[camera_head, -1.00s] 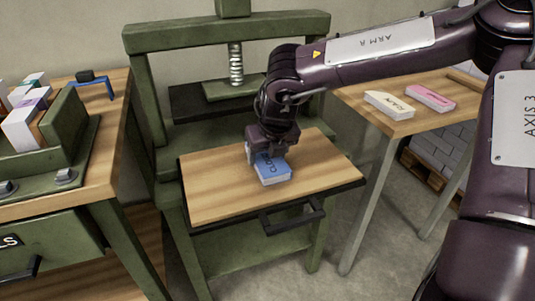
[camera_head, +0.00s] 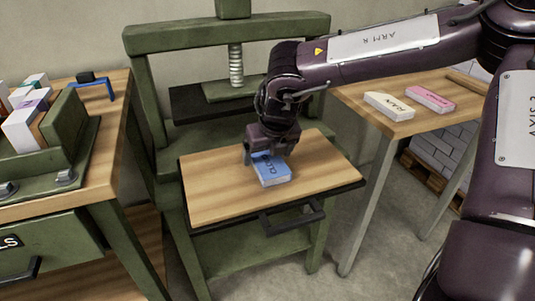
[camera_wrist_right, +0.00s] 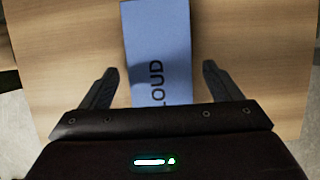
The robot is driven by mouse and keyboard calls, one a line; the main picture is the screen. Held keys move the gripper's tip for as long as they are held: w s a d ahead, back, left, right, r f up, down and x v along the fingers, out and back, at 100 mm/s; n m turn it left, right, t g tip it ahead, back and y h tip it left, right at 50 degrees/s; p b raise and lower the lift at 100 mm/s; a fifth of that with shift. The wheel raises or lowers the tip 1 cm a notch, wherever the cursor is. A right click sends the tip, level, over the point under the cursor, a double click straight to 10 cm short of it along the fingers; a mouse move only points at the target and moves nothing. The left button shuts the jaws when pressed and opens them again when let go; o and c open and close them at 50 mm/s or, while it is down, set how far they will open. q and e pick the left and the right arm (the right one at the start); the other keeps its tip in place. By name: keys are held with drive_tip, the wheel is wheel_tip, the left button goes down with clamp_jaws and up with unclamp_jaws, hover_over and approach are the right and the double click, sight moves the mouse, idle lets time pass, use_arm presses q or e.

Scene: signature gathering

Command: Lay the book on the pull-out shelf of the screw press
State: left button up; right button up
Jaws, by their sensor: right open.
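A blue book (camera_head: 272,170) lies flat on the wooden top of the pull-out shelf (camera_head: 215,195) of the green screw press (camera_head: 140,95). In the right wrist view the blue book (camera_wrist_right: 158,60) shows the letters "LOUD", with its near end hidden by my gripper body. My right gripper (camera_head: 268,156) is just above the book's far end. In the right wrist view its two fingers (camera_wrist_right: 158,82) stand apart on either side of the book, with wood showing in the gap on both sides. My left gripper is not in view.
A side table at right holds a cream book (camera_head: 389,105) and a pink book (camera_head: 430,98). A workbench (camera_head: 95,165) at left carries a green holder with several books. The shelf's black handle (camera_head: 292,217) faces front. Bare wood surrounds the blue book.

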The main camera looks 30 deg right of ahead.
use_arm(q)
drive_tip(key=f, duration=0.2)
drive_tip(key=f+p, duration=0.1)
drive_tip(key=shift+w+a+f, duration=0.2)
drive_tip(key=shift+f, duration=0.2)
use_arm(e)
drive_tip(key=v, duration=1.1)
drive_tip(key=shift+s+a+r, duration=0.1)
drive_tip(key=shift+r, duration=0.15)
